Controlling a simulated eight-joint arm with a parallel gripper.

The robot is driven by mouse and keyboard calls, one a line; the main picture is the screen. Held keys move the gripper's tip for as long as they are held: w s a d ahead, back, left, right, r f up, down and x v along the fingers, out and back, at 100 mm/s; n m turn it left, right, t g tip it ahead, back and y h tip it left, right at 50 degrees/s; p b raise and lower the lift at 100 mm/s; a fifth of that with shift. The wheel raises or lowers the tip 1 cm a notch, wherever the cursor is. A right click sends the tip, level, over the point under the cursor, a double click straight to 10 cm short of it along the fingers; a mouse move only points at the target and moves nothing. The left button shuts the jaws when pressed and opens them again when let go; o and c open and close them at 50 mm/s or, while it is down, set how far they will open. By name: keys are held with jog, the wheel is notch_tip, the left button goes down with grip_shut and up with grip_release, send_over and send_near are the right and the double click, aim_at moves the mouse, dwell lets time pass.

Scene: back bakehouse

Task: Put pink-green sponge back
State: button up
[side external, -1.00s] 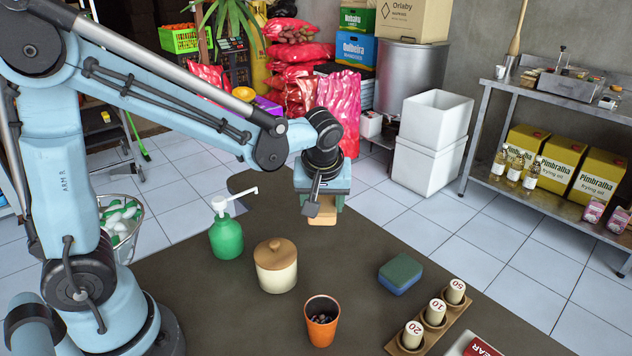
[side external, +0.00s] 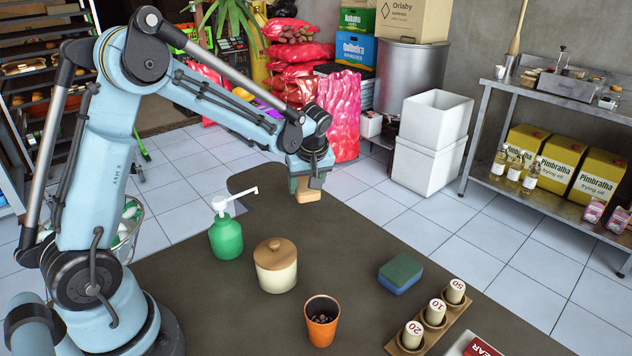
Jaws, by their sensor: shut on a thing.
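My gripper (side external: 312,180) is shut on a small block, which I take for the pink-green sponge (side external: 307,194). The block shows a peach-tan lower part with some green above it, and the jaws hide much of it. It hangs over the far part of the dark table, beyond the green pump bottle and the lidded jar. A different sponge, blue with a dark green top (side external: 400,273), lies on the table toward the right.
The green pump bottle (side external: 226,238), the cream jar with wooden lid (side external: 275,266) and an orange cup (side external: 321,322) stand on the dark table (side external: 345,250). A wooden rack (side external: 424,338) holds numbered cylinders at front right. The table's middle is clear.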

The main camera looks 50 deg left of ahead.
aim_at(305, 196)
jog(key=shift+w+a+f, duration=0.1)
jog(key=shift+a+f, duration=0.15)
jog(key=shift+f, duration=1.9)
jog(key=shift+f, duration=0.15)
jog(key=o, duration=0.9)
jog(key=shift+o, duration=0.2)
